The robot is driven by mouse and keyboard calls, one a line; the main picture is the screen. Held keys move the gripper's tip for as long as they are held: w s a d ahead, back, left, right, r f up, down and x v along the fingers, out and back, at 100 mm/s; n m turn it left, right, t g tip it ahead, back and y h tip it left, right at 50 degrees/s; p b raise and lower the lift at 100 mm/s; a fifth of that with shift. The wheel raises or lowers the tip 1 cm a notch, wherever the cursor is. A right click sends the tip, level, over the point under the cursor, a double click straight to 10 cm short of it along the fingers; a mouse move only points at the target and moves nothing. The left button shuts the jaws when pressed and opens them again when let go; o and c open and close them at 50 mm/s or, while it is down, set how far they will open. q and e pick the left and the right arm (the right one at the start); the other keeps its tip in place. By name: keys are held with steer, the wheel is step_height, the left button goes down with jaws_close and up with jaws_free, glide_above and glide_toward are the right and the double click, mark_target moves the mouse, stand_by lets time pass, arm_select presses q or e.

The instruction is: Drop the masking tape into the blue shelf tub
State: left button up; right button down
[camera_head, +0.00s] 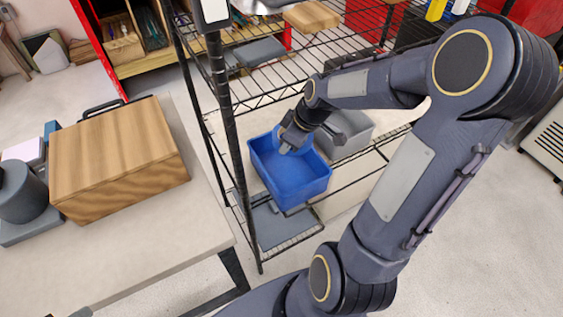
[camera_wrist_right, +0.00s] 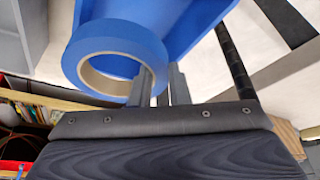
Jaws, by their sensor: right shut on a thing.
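The masking tape is a blue roll (camera_wrist_right: 113,45) with a pale inner core, seen in the right wrist view. My right gripper (camera_wrist_right: 161,78) is shut on the side of the roll; exactly how the fingers sit on its wall is hard to tell. The blue shelf tub (camera_head: 291,182) stands on a wire shelf in the head view, open at the top. My right gripper (camera_head: 285,149) is over the tub's back part. The tub also shows behind the roll in the right wrist view (camera_wrist_right: 195,25). In the head view the tape barely separates from the blue tub. My left gripper is out of view.
A grey tub (camera_head: 348,135) stands right beside the blue one. A black shelf post (camera_head: 232,130) rises left of the tub, with wire shelving above. A wooden box (camera_head: 115,160) sits on the table (camera_head: 165,250) at left.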

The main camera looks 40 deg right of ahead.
mark_target(291, 154)
steer(key=shift+s+f+b, duration=0.25)
steer(key=shift+f+b, duration=0.3)
steer(key=shift+f, duration=0.25)
step_height(291, 154, down, 4)
steer(key=b, duration=0.3)
steer(key=shift+w+f, duration=0.1)
steer(key=c, duration=1.3)
jaws_free()
steer(key=v, duration=0.8)
steer(key=shift+p, duration=0.35)
steer(key=shift+a, duration=0.1)
